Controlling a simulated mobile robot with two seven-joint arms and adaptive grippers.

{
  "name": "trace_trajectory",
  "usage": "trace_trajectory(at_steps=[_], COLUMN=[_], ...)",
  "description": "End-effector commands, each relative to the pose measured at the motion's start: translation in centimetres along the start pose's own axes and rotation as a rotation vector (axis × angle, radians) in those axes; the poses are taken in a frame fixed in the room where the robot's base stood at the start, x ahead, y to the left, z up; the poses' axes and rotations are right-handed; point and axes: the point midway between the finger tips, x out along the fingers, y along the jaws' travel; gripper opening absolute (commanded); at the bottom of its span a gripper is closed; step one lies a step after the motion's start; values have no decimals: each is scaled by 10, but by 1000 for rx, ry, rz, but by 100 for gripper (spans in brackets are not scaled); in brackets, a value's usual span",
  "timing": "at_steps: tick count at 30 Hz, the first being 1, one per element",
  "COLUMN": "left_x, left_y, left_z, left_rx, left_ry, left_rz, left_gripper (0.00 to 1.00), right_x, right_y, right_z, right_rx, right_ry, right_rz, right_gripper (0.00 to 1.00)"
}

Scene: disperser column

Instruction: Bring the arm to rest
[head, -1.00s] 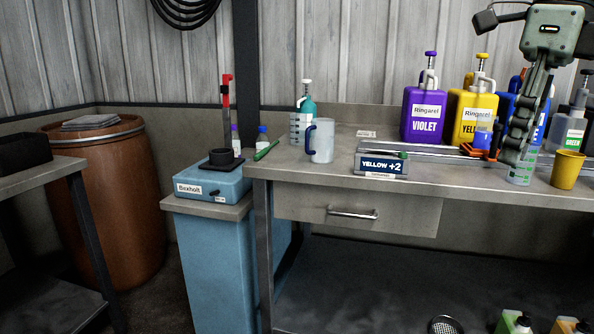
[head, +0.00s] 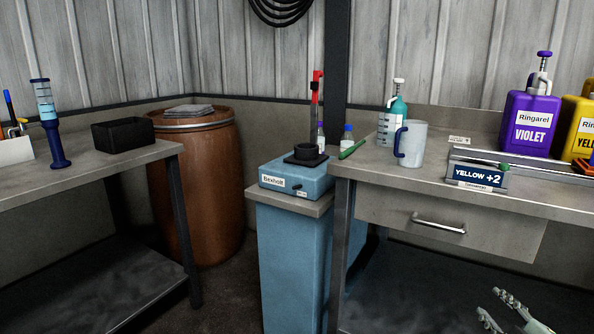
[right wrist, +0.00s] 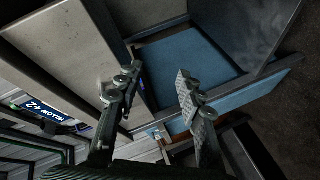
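My right gripper (head: 496,308) shows at the bottom right of the head view, low in front of the workbench (head: 500,203) and below its drawer (head: 450,226). In the right wrist view its two fingers (right wrist: 160,82) are spread apart with nothing between them. The rest of the right arm is cut off by the frame edge in the head view. My left gripper is not in view.
The bench holds a mug (head: 412,143), a violet jug (head: 530,118) and a "YELLOW +2" sign (head: 478,176). A blue Bexholt unit (head: 298,178) stands left of it. A side table (head: 110,170) and brown drum (head: 200,190) are further left. Floor between them looks clear.

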Motion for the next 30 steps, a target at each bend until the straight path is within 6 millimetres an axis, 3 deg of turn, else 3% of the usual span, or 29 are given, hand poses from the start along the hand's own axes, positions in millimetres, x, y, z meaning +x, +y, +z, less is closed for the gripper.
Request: trace_trajectory(at_steps=[1, 6, 12, 15, 19, 26, 30], left_x=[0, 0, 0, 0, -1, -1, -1], left_y=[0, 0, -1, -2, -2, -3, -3], left_z=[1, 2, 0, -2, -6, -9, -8], left_rx=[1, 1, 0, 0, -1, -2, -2], left_ry=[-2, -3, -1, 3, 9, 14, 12], left_rz=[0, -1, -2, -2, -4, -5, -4], left_gripper=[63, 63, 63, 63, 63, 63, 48], right_x=[-10, -58, -136, -167, -192, -200, -200], right_y=[-35, -148, -263, -299, -325, -332, -332], right_z=[18, 62, 70, 63, 55, 53, 53], right_rx=[90, 331, 541, 604, 647, 657, 656], right_ry=[-93, -407, -714, -816, -892, -915, -915], right_rz=[-42, -201, -411, -494, -560, -582, -581], right_gripper=[38, 38, 38, 38, 38, 38, 38])
